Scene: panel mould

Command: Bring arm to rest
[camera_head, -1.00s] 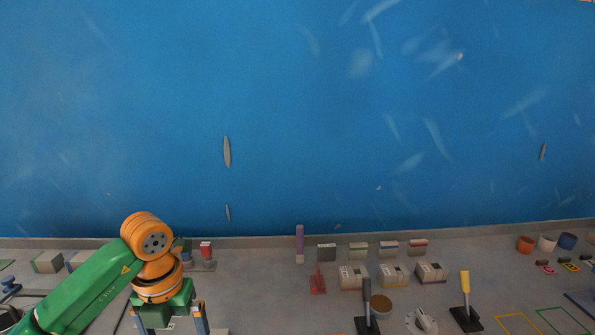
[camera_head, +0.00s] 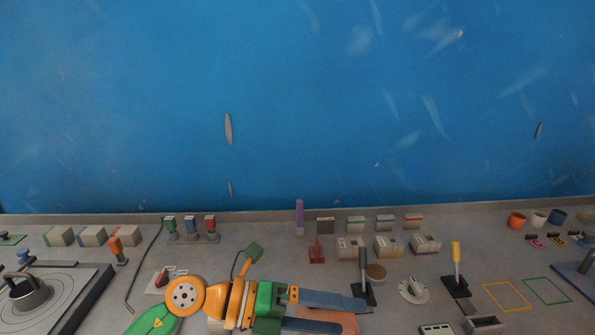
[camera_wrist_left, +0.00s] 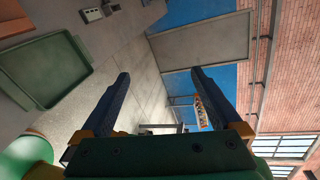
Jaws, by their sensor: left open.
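My left arm comes in at the bottom of the head view. Its green and orange wrist lies sideways, and the left gripper (camera_head: 356,317) points to the right. The two blue-grey fingers are apart. In the left wrist view the gripper (camera_wrist_left: 160,76) is open with nothing between its fingers, facing floor, wall and windows. In the head view a flat brownish-pink thing (camera_head: 335,318) shows between the fingers; I cannot tell what it is. My right gripper is not in view.
A lever with a dark handle (camera_head: 363,272) stands close to the fingertips, with a grey knob (camera_head: 413,290) and a yellow-handled lever (camera_head: 456,258) farther right. In the left wrist view a green tray (camera_wrist_left: 77,72) lies left of the fingers.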

